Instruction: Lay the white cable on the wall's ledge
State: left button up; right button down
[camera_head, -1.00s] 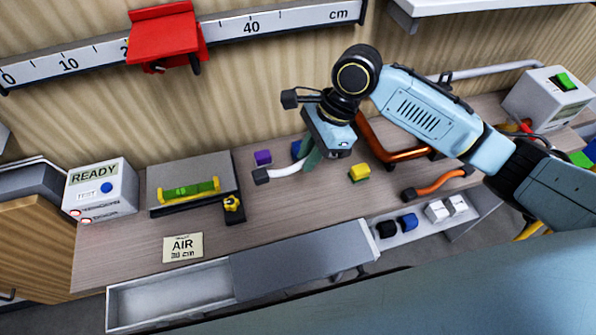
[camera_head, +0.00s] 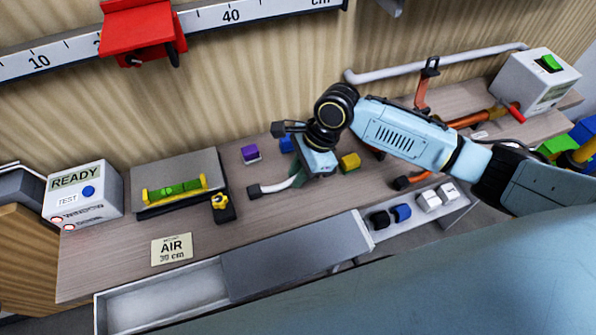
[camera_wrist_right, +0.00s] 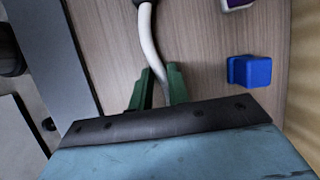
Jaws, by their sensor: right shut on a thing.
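The white cable (camera_head: 280,187) is short and curved, with a black end (camera_head: 254,190) at its left. My right gripper (camera_head: 297,181) is shut on it, with green fingers on either side of the cable. In the right wrist view the cable (camera_wrist_right: 151,45) runs between the two green fingers (camera_wrist_right: 160,88). Its other end is hidden by the gripper. I cannot tell whether the cable touches the bench. Only a small corner of a pale wall ledge (camera_head: 391,6) shows at the top edge of the head view. My left gripper is not in view.
Purple (camera_head: 250,153), blue (camera_head: 286,144) and yellow (camera_head: 350,162) blocks lie close around the gripper. A level (camera_head: 175,190) on a grey plate and a READY box (camera_head: 83,194) stand left. A red bracket (camera_head: 140,30) is on the wall ruler. An open drawer (camera_head: 165,295) is in front.

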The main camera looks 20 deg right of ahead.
jog(key=c, duration=1.3)
grip_release()
jog(key=shift+c, duration=0.2)
jog(key=p+v, duration=0.2)
jog(key=v, duration=1)
